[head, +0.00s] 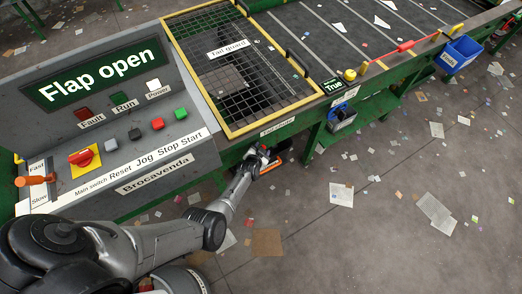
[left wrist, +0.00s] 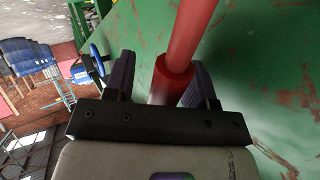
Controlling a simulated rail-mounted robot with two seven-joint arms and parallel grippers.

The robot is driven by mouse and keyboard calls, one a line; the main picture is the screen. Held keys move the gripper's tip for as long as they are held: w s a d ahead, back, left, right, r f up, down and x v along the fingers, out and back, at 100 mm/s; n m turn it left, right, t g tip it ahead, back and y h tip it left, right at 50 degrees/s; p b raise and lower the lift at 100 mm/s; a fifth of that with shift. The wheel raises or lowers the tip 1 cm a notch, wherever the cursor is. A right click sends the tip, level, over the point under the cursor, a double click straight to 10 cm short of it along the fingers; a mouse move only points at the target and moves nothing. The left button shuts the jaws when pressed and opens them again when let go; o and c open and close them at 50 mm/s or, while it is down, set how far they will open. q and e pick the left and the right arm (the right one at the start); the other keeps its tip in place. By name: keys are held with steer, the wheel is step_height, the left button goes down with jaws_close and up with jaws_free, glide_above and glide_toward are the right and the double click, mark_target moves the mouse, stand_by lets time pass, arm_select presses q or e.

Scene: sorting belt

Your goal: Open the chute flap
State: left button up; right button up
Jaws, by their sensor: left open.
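The panel display (head: 98,75) reads "Flap open" in the head view. My left gripper (head: 262,158) is small and low at the side of the green belt frame, below a white label, with an orange piece (head: 272,165) close by. In the left wrist view, my left gripper (left wrist: 162,85) is open. A red bar (left wrist: 190,40) with a thicker red lower part runs between its two dark fingers. A gap shows at the left finger; contact at the right finger is hard to tell. The flap itself cannot be made out. My right gripper is not in view.
The control panel (head: 185,187) with buttons and a red switch stands at left. A yellow-framed tail guard (head: 218,20) covers the belt end. A dark bin (head: 341,119) and a blue bin (head: 459,54) hang along the frame. Paper scraps litter the open floor.

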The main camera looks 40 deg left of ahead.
arm_select(q)
steer(key=shift+r, duration=0.1)
steer(key=shift+s+r, duration=0.15)
steer(key=shift+s, duration=0.05)
steer(key=p+v, duration=0.5)
steer(key=v, duration=0.8)
steer(key=shift+s, duration=0.15)
